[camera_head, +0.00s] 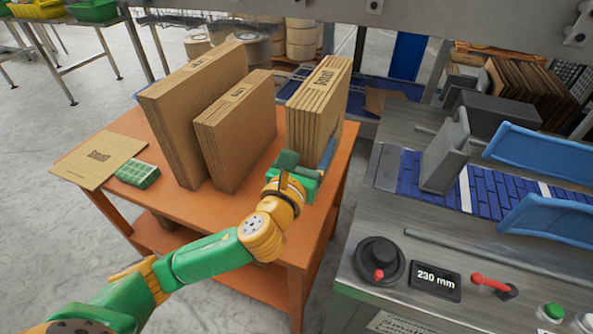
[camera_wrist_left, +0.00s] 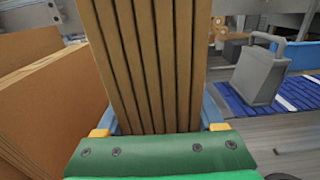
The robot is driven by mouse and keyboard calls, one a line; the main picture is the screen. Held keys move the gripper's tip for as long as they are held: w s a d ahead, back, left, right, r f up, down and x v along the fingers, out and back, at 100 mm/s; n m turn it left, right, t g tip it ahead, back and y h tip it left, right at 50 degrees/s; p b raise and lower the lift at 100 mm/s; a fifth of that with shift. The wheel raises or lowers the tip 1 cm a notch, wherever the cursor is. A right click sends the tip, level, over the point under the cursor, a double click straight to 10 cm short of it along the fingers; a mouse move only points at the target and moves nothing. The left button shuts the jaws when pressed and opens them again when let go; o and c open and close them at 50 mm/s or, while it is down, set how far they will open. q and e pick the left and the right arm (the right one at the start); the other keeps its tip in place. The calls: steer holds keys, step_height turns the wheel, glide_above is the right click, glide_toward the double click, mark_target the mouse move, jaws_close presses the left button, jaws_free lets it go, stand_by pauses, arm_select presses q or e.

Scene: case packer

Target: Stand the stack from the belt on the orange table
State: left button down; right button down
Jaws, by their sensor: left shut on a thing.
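A stack of flat brown cardboard cartons (camera_head: 318,102) stands upright at the right end of the orange table (camera_head: 158,217). My left gripper (camera_head: 304,165) is shut on this stack near its lower front edge. In the left wrist view the edges of the stack (camera_wrist_left: 152,65) rise between the two fingers (camera_wrist_left: 158,128). Whether its bottom touches the tabletop is hidden by my gripper. The blue belt (camera_head: 486,187) at the right bears no carton stack. My right gripper is not in view.
Two more carton stacks stand on the table: a tall one (camera_head: 200,105) and a shorter one (camera_head: 240,130).

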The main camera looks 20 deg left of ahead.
arm_select(q)
steer(key=w+a+f+b, duration=0.1)
steer(key=f, duration=0.2)
steer(key=w+a+f+b, duration=0.1)
steer(key=a+f, duration=0.1)
steer(key=f, duration=0.1)
steer(key=w+a+f+b, duration=0.2)
steer(key=f, duration=0.2)
steer(key=shift+a, duration=0.1)
steer(key=shift+r, duration=0.1)
jaws_free()
steer(key=shift+s, duration=0.1)
steer(key=s, duration=1.2)
steer(key=shift+a, duration=0.15)
